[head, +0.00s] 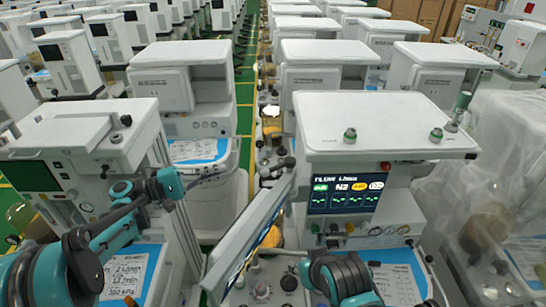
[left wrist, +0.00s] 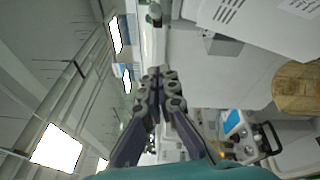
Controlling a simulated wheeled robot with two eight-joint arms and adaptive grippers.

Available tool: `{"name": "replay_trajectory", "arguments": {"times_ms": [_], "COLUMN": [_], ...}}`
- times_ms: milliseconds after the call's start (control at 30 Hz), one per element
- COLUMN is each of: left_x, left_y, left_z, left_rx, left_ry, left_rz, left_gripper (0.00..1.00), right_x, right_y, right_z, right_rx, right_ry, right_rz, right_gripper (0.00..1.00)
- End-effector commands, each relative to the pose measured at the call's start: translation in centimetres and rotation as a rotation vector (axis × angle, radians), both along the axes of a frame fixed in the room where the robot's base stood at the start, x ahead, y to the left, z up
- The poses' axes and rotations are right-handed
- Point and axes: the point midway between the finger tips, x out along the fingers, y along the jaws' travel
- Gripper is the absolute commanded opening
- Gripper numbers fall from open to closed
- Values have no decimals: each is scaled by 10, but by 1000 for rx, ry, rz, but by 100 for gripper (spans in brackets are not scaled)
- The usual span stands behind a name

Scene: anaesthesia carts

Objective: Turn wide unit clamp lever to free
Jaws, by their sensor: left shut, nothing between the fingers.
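The wide unit (head: 385,120) is most likely the broad white cart right of centre in the head view, with a flow display (head: 345,194) on its front. A tilted flat panel (head: 245,240) stands out on its left side. I cannot make out the clamp lever for certain. My left gripper (head: 210,177) is left of the panel and the wide unit, apart from the unit. In the left wrist view its dark fingers (left wrist: 157,84) are together and empty, close in line with a white upright part behind. My right gripper is out of the head view.
More carts fill the rows behind. A plastic-covered cart (head: 500,150) is at the right. A narrow green floor strip (head: 245,110) runs between the rows.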

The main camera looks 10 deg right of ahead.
Motion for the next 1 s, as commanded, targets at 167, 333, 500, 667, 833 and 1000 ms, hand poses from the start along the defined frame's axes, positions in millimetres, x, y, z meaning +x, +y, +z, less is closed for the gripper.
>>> {"name": "replay_trajectory", "arguments": {"times_ms": [167, 333, 500, 667, 833, 1000], "left_x": [2, 4, 8, 12, -13, -23], "left_y": [1, -26, -64, -96, -101, -105], "left_z": [-2, 0, 2, 3, 9, 10], "left_rx": [5, 5, 5, 5, 6, 5], "left_ry": [-68, -66, -65, -64, -64, -64], "left_rz": [0, -1, -1, -1, 1, 3], "left_gripper": [0, 0, 0, 0, 0, 0], "right_x": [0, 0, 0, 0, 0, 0], "right_y": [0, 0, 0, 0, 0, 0], "right_z": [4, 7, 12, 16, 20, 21], "right_rx": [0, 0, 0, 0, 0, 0], "right_ry": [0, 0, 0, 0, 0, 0], "right_rz": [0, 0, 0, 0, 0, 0], "right_gripper": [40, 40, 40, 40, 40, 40]}}
